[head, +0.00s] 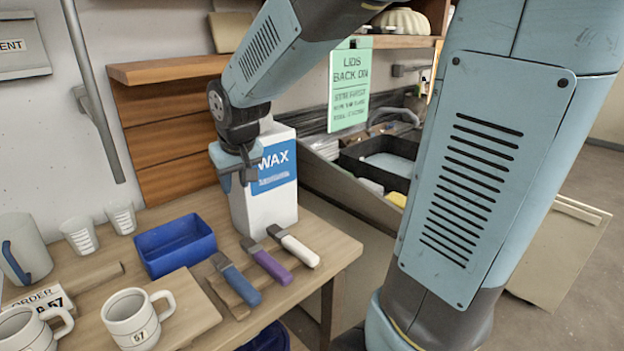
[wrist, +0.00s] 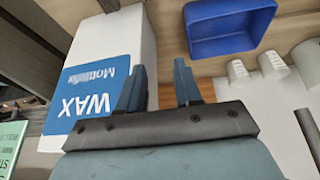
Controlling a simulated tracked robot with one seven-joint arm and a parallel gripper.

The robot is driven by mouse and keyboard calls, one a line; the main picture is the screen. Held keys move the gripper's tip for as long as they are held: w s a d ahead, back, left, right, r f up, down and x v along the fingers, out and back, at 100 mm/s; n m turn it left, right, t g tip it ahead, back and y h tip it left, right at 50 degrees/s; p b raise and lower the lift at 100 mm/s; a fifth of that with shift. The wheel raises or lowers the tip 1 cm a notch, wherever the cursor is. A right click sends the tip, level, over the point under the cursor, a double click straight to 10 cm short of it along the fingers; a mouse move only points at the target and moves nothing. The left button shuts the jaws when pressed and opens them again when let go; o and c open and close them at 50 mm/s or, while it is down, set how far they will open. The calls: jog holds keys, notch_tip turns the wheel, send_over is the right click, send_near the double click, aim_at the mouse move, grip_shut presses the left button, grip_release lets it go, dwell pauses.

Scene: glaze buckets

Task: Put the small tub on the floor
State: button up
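The small tub (head: 176,246) is blue, rectangular and open-topped. It stands upright on the wooden table (head: 335,245), behind the mugs. It also shows at the top of the wrist view (wrist: 228,50). My gripper (head: 236,182) is above the table, in front of the white wax box (head: 266,205) and to the right of the tub. In the wrist view its two fingers (wrist: 160,85) are apart with nothing between them. I cannot tell whether a finger touches the box. The grey floor (head: 590,190) shows at the right.
Three handled tools (head: 262,264) lie in front of the wax box. Mugs (head: 135,318), white cups (head: 80,236) and a pitcher (head: 24,250) stand around the tub's left and front. A dark blue container (head: 268,340) shows partly below the table edge. A sink is behind.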

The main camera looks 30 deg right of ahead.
jog(key=s+d+r+m, duration=0.1)
jog(key=s+d+r, duration=0.2)
jog(key=s, duration=0.6)
jog(key=s+d+r+m, duration=0.1)
jog(key=s+d+r, duration=0.2)
jog(key=s+d, duration=0.3)
jog(key=s, duration=0.3)
jog(key=shift+s+d+r+t+h, duration=0.3)
jog(key=shift+s+r+t, duration=0.05)
jog(key=shift+t, duration=0.05)
